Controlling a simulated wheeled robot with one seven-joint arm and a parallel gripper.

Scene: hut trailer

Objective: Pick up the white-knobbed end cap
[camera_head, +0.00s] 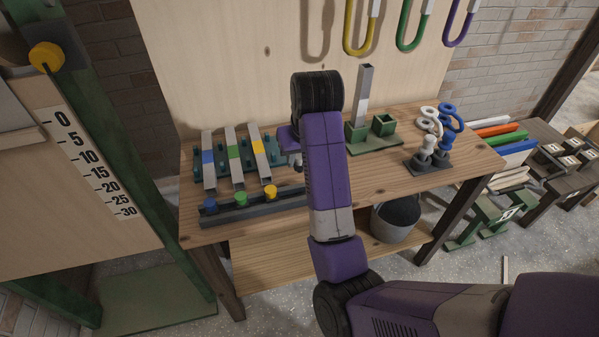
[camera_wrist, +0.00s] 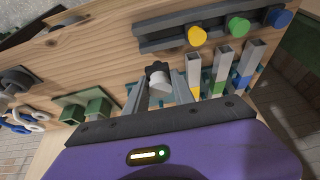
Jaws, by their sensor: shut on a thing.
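The white-knobbed end cap (camera_wrist: 159,84) shows in the wrist view as a white knob with a dark part beyond it. It sits between the two grey fingers of my gripper (camera_wrist: 158,77), which are shut on it. It appears apart from the dark cap rack (camera_wrist: 165,39). In the head view my gripper (camera_head: 292,148) is over the bench, mostly hidden behind my purple arm, and the cap cannot be made out clearly. The rack holds a yellow-knobbed cap (camera_head: 270,192), a green-knobbed cap (camera_wrist: 238,25) and a blue-knobbed cap (camera_head: 209,204).
Metal tubes (camera_head: 233,158) with coloured bands lie on a green holder on the wooden bench (camera_head: 390,175). A green stand (camera_head: 376,137) with an upright tube and a peg stand (camera_head: 427,161) with rings are to the right. A bucket (camera_head: 396,219) stands below.

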